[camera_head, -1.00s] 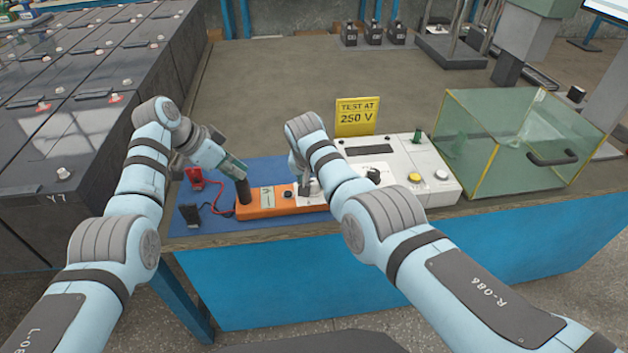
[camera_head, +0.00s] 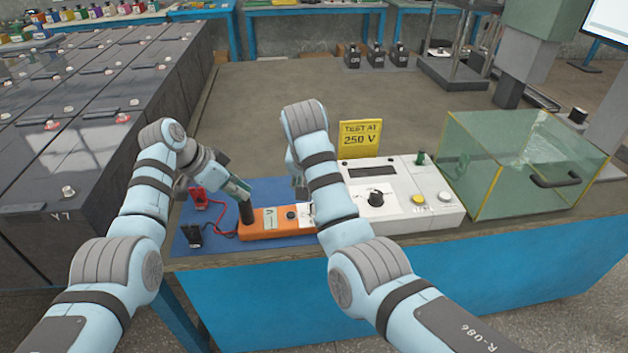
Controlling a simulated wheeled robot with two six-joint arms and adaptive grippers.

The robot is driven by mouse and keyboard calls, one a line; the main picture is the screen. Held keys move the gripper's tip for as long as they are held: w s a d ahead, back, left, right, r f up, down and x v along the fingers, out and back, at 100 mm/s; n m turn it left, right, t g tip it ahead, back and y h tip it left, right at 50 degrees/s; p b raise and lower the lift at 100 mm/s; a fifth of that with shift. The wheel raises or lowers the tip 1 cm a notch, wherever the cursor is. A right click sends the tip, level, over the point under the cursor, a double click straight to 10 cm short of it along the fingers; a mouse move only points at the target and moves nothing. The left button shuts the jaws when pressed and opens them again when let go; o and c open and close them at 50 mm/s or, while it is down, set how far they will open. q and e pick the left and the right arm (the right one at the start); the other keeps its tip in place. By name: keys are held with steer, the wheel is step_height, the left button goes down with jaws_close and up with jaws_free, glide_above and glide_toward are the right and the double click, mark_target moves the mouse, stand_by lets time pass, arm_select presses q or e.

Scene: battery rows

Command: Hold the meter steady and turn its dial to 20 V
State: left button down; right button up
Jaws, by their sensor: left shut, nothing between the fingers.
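The orange meter (camera_head: 257,231) lies on a blue mat (camera_head: 192,212) near the table's front edge. A small dark knob (camera_head: 291,215) and part of a white face show on it. Its right part is hidden behind my right arm, and I cannot read a dial setting. My left gripper (camera_head: 247,218) is shut, its dark fingertips pointing down at the left end of the meter, apparently touching it. My right gripper is hidden behind its own forearm above the meter's right side.
A white instrument (camera_head: 405,219) with a black knob stands right of the meter, behind it a yellow "TEST AT 250 V" sign (camera_head: 360,139). A clear box (camera_head: 520,170) stands further right. Red (camera_head: 199,197) and black (camera_head: 192,236) lead ends lie left. Black batteries (camera_head: 60,170) line the left.

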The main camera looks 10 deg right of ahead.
steer(key=v, duration=0.2)
steer(key=shift+s+r, duration=0.15)
steer(key=shift+r, duration=0.15)
